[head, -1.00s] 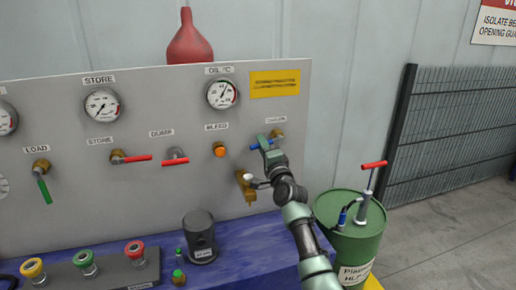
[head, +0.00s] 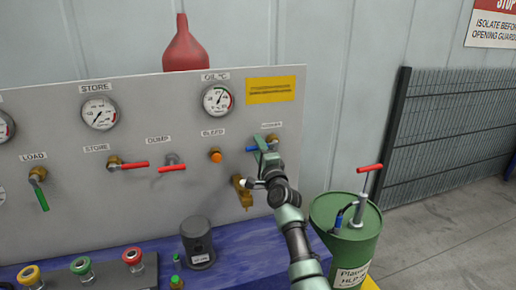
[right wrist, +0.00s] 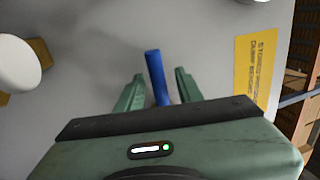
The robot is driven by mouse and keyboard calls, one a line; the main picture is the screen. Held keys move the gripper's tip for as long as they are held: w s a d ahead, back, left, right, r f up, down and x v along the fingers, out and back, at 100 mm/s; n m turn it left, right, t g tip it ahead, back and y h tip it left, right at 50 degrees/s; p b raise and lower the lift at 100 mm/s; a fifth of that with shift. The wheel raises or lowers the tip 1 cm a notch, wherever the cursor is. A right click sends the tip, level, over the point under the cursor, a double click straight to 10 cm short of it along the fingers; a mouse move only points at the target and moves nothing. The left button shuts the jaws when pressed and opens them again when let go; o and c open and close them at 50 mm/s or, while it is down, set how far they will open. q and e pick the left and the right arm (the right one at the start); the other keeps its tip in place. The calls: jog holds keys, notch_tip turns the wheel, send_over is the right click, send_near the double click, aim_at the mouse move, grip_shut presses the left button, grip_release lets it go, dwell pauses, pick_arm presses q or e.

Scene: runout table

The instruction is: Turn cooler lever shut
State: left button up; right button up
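The cooler lever (head: 251,149) is a blue handle on a brass valve at the right end of the grey panel, under a small label. In the head view it lies nearly level, its free end pointing left. My right gripper (head: 262,148) is at the lever, partly covering it. In the right wrist view the blue lever (right wrist: 157,73) stands between the two green fingers of my right gripper (right wrist: 159,88), with a gap visible on each side. The fingers are open. My left gripper is not in view.
A brass tap (head: 243,191) sticks out just below the lever, close to my right arm. A green drum (head: 347,240) with a red-handled pump stands at the right. An orange bleed button (head: 215,156) and red levers are to the left. A dark cylinder (head: 198,242) stands on the blue bench.

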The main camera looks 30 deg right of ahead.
jog(key=shift+s+a+f, duration=0.15)
jog(key=shift+s+f, duration=0.05)
jog(key=shift+s, duration=0.2)
jog(key=b+v, duration=0.1)
jog(key=v, duration=0.6)
dwell(0.5)
